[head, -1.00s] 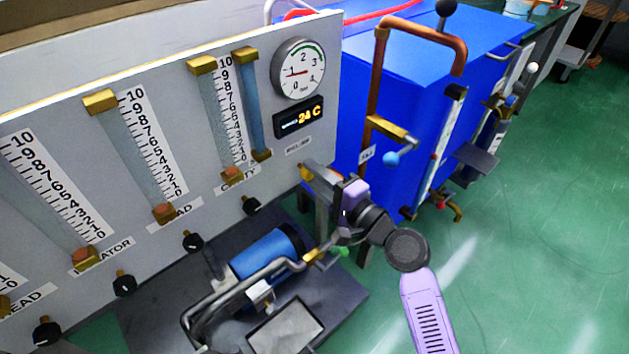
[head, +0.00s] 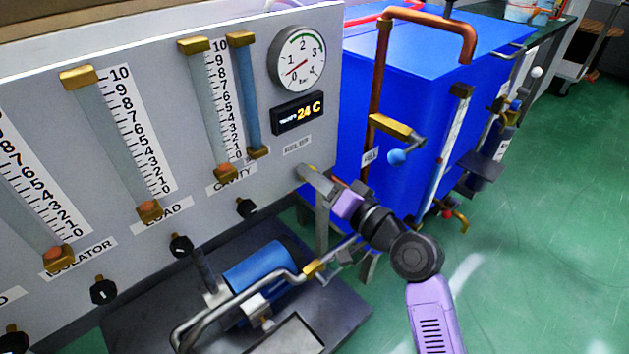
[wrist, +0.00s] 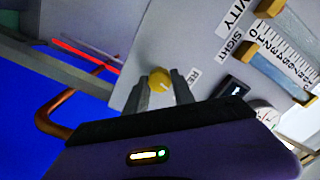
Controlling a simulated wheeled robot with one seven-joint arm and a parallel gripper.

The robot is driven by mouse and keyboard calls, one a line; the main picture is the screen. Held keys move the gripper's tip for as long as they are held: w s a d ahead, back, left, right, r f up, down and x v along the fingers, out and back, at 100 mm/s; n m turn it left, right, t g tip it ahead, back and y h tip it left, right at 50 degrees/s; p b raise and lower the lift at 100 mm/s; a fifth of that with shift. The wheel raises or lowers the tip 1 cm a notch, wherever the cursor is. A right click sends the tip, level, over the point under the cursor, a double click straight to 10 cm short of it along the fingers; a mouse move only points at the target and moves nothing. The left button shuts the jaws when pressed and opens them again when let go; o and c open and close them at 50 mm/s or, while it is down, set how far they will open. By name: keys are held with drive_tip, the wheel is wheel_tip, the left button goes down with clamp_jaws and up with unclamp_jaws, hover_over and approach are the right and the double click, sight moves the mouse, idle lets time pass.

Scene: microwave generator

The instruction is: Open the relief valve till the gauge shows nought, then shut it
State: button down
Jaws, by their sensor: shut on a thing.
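The round pressure gauge (head: 303,60) is at the upper right of the grey panel in the head view. Its needle points down-left, at or very near 0. It also shows partly in the wrist view (wrist: 266,114). The relief valve is a yellow, brass-like knob (wrist: 160,79) on the panel, beside a partly hidden label starting "RE" (wrist: 194,77). My gripper (wrist: 166,82) has its two grey fingers on either side of the knob and is shut on it. In the head view my gripper (head: 308,174) meets the panel below the gauge and mostly hides the knob.
A digital display (head: 297,112) reads 24 C. Sight tubes with scales and several black knobs fill the panel to the left. A blue pump (head: 262,270) with pipes stands below. A blue cabinet (head: 420,110) with copper pipe is close on the right. Green floor is clear at far right.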

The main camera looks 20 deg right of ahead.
drive_tip(key=shift+f+n, duration=0.1)
drive_tip(key=shift+n, duration=0.2)
drive_tip(key=c, duration=1.1)
unclamp_jaws()
drive_tip(key=shift+o, duration=0.2)
drive_tip(key=shift+s, duration=0.1)
drive_tip(key=p+v, duration=0.1)
drive_tip(key=v, duration=0.6)
drive_tip(key=shift+s, duration=0.3)
drive_tip(key=shift+d, duration=0.1)
